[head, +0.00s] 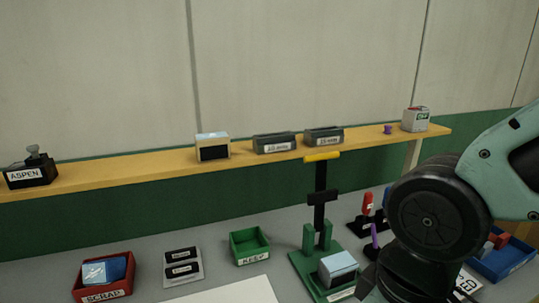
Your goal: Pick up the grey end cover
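I cannot pick out a part that is clearly the grey end cover. A pale grey-blue block (338,268) sits at the foot of a green press-like fixture (309,265) with a yellow handle, and what it is cannot be told. Two dark grey labelled bins (274,144) (323,137) stand on the shelf; their contents are not visible. My arm fills the right side and hides part of the bench. My gripper is outside the picture.
A yellow shelf (120,172) spans the back above the grey bench (215,262). On the bench are a red SCRAP bin (104,291) with blue items, a tray of black pieces (182,281), a green KEEP bin (262,257) and a blue bin (511,259).

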